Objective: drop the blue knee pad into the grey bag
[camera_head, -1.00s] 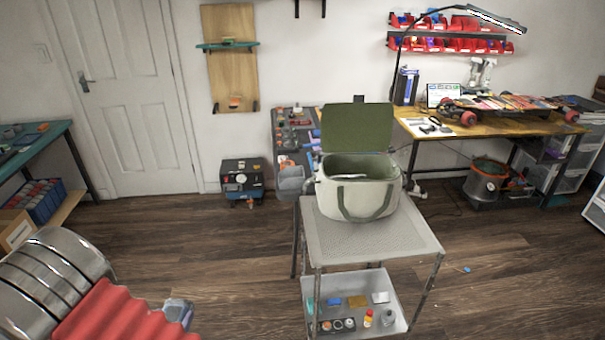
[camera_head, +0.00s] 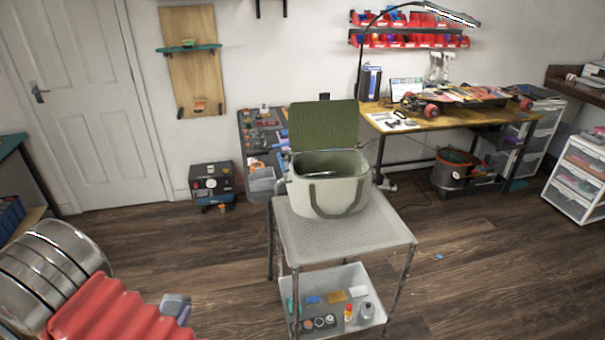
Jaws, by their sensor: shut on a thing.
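The grey bag (camera_head: 301,194) stands upright on the top of a metal cart. It is pale with olive-green trim and handle, and its green lid (camera_head: 323,125) is raised at the back. Its mouth is open toward me. Something pale shows inside, too small to tell what it is. I cannot make out the blue knee pad.
The cart top (camera_head: 345,246) has bare room in front of the bag. Its lower tray (camera_head: 373,330) holds several small items, including a small blue one (camera_head: 313,300). A workbench (camera_head: 450,122) stands behind to the right. A drawer unit (camera_head: 584,180) stands far right. The wooden floor around the cart is mostly clear.

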